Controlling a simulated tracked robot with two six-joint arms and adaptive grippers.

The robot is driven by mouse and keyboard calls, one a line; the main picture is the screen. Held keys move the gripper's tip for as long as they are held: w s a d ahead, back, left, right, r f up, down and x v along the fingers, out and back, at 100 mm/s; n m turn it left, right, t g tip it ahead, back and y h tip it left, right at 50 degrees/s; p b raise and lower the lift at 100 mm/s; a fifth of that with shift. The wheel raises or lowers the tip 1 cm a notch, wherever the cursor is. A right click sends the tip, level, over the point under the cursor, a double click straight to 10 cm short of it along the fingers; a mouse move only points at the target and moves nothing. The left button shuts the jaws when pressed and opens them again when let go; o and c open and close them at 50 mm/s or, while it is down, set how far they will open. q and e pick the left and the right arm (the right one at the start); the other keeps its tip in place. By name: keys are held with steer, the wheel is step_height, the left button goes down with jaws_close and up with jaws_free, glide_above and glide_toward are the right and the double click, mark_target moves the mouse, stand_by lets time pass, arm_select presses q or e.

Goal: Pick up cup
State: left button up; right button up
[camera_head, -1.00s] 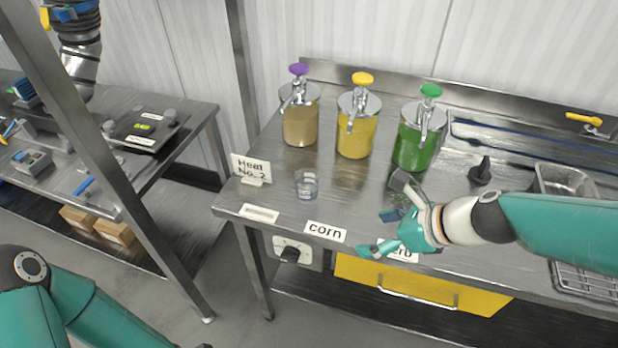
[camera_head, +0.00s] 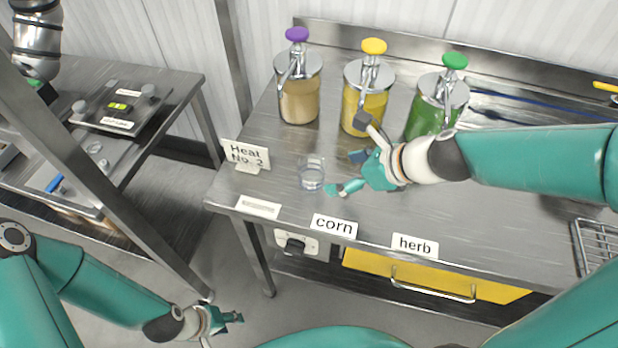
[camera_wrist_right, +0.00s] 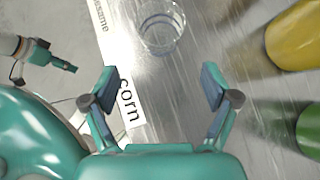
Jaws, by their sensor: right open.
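A small clear cup (camera_head: 311,176) stands upright on the steel table, behind the corn label and in front of the purple-topped dispenser. My right gripper (camera_head: 343,172) is open just to the right of the cup, fingers pointing toward it. In the right wrist view the cup (camera_wrist_right: 162,28) lies ahead of and between the two open fingers (camera_wrist_right: 160,85), apart from them, and nothing is held. My left gripper (camera_head: 236,318) is low at the bottom of the head view, away from the table; its fingers are too small to judge.
Three pump dispensers, purple-topped (camera_head: 298,98), yellow-topped (camera_head: 352,108) and green-topped (camera_head: 425,119), stand behind the cup. A "Heat No. 2" sign (camera_head: 245,154) stands left of it. A wire rack (camera_head: 596,246) is at right.

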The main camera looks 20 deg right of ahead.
mark_target(323, 176)
steer(key=b+x, duration=0.2)
steer(key=x, duration=0.3)
steer(key=shift+d+f, duration=0.1)
steer(key=shift+f, duration=0.05)
steer(key=shift+r+b+x, duration=0.2)
steer(key=shift+b+x, duration=1)
steer(key=shift+x, duration=1.75)
steer(key=shift+w, duration=0.2)
steer(key=c, duration=1.2)
steer(key=shift+o, duration=0.2)
steer(key=shift+r, duration=0.2)
